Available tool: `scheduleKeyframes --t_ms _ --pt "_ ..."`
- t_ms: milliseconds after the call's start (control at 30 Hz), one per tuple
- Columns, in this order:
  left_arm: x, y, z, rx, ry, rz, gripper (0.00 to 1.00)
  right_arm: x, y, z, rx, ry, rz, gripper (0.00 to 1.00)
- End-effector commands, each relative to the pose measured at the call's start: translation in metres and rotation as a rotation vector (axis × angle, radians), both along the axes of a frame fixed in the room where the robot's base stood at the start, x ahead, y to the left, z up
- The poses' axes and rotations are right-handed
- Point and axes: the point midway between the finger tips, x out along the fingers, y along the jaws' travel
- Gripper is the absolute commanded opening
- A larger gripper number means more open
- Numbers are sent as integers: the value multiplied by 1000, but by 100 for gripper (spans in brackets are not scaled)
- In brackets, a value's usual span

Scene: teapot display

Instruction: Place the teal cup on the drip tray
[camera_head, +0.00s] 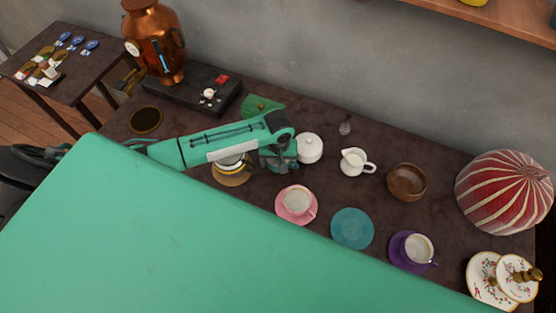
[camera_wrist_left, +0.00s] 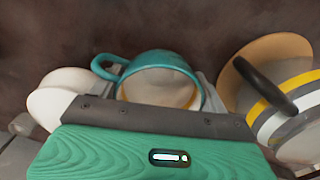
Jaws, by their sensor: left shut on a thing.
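The teal cup (camera_wrist_left: 160,62) is between my left gripper's fingers in the left wrist view, its handle to the left and its light inside showing. My left gripper (camera_head: 280,158) is shut on the cup in the head view, beside the white lidded pot; the arm and gripper mostly hide the cup there. A dark round plate with a brass rim, which looks like the drip tray (camera_head: 146,121), lies bare at the left of the table, in front of the copper urn. My right gripper is not in view.
A striped pot on a wooden coaster (camera_head: 230,178) and a white lidded pot (camera_head: 311,149) stand close to the gripper. A white jug (camera_head: 355,162), wooden bowl (camera_head: 406,182), pink cup (camera_head: 297,200), empty teal saucer (camera_head: 352,229) and purple-saucer cup (camera_head: 418,248) stand to the right.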

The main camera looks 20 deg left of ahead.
Motion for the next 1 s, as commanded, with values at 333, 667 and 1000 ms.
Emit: scheduleKeyframes --t_ms 333,667,1000 --pt "0 0 -2 0 0 0 98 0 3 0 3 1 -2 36" --pt "1 0 21 -1 -3 -2 98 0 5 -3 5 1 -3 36" --pt "1 -1 92 -1 -2 -2 98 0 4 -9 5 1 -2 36"
